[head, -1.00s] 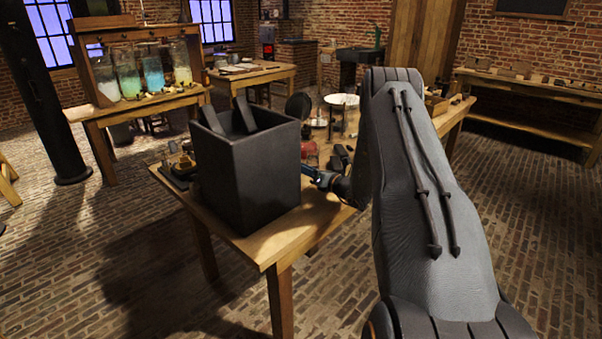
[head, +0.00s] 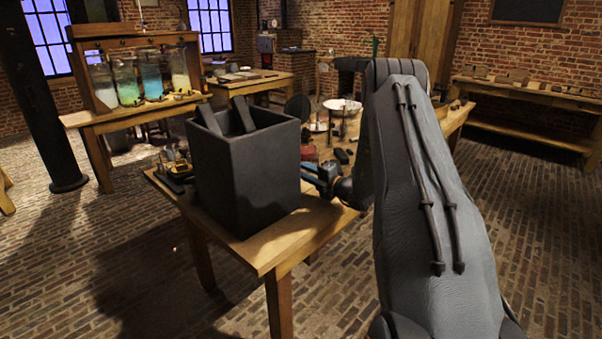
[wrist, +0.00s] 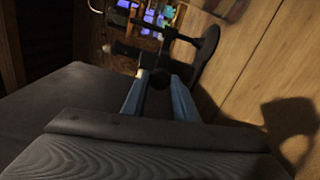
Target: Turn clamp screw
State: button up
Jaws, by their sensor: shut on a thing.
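My gripper (wrist: 160,80) has blue fingers and is shut on a small dark round piece (wrist: 158,81), seen between the fingertips in the wrist view. This looks like the head of the clamp screw, but it is too dark to make out its detail. Dark bars and a round black disc (wrist: 206,48) lie just beyond the fingertips. In the head view my gripper (head: 322,174) is low over the wooden table (head: 285,247), right of the large dark square box (head: 240,180). What it grips is hidden there.
The dark box stands at the table's near left, with two dark slats (head: 243,115) at its top. Dishes (head: 343,105) and small dark pieces crowd the table behind my gripper. Glass jars (head: 151,78) stand on another table at the back left. The brick floor between is open.

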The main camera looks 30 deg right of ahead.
jog(key=m, duration=0.6)
jog(key=shift+m, duration=0.3)
jog(key=m, duration=0.6)
jog(key=shift+m, duration=0.3)
jog(key=o, duration=1.1)
jog(key=shift+c, duration=0.2)
jog(key=shift+b+v, duration=0.75)
jog(key=shift+v, duration=3.2)
